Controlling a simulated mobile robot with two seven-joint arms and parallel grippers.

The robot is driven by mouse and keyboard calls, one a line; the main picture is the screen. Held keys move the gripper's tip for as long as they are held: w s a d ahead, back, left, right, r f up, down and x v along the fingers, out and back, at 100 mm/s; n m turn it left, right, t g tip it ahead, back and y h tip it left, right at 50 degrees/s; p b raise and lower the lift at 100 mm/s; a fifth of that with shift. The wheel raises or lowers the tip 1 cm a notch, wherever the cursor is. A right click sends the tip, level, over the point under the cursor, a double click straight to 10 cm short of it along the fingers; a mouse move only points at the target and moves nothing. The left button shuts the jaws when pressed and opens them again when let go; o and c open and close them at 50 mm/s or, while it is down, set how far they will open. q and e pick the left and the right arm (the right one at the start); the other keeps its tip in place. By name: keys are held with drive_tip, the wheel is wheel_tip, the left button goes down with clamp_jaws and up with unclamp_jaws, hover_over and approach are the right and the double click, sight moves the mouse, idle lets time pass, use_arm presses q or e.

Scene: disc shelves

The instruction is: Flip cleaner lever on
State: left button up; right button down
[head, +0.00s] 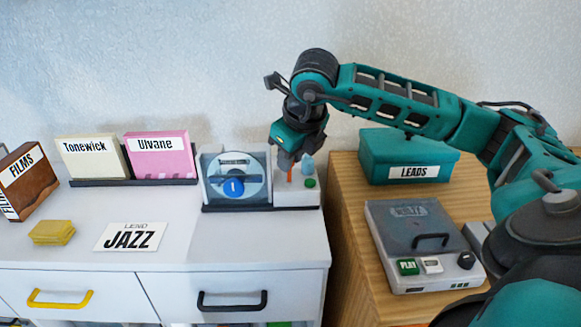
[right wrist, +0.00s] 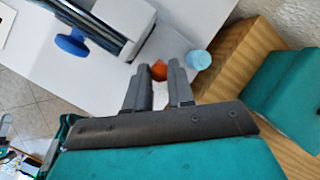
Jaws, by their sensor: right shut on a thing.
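The cleaner (head: 297,198) is a small white box at the right end of the white cabinet top, with a green round spot (head: 311,183) on it. Its orange lever (head: 290,176) stands under my right gripper (head: 289,166) in the head view. In the right wrist view the orange lever tip (right wrist: 159,70) shows between the fingers of my right gripper (right wrist: 158,80), which is shut on it. The fingers hide part of the lever, so I cannot tell its setting. A light blue bottle (head: 307,164) stands close beside the fingers. My left gripper is out of view.
A teal LEADS box (head: 405,157) and a grey player (head: 420,240) sit on the wooden table at right. A JAZZ card (head: 131,237) lies on the cabinet.

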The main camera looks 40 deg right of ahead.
drive_tip(key=shift+s+a+f+t+b, duration=0.2)
drive_tip(key=shift+f+t+b, duration=0.1)
drive_tip(key=shift+f+b, duration=0.25)
drive_tip(key=shift+s+a+r+t+h+b, duration=0.15)
drive_tip(key=shift+t+h+b, duration=0.3)
drive_tip(key=shift+b, duration=0.5)
drive_tip(key=shift+s+a+r+h+b, duration=0.15)
drive_tip(key=shift+s+h+b, duration=0.1)
drive_tip(key=shift+b, duration=0.35)
drive_tip(key=c, duration=1.2)
unclamp_jaws()
drive_tip(key=shift+c, duration=0.2)
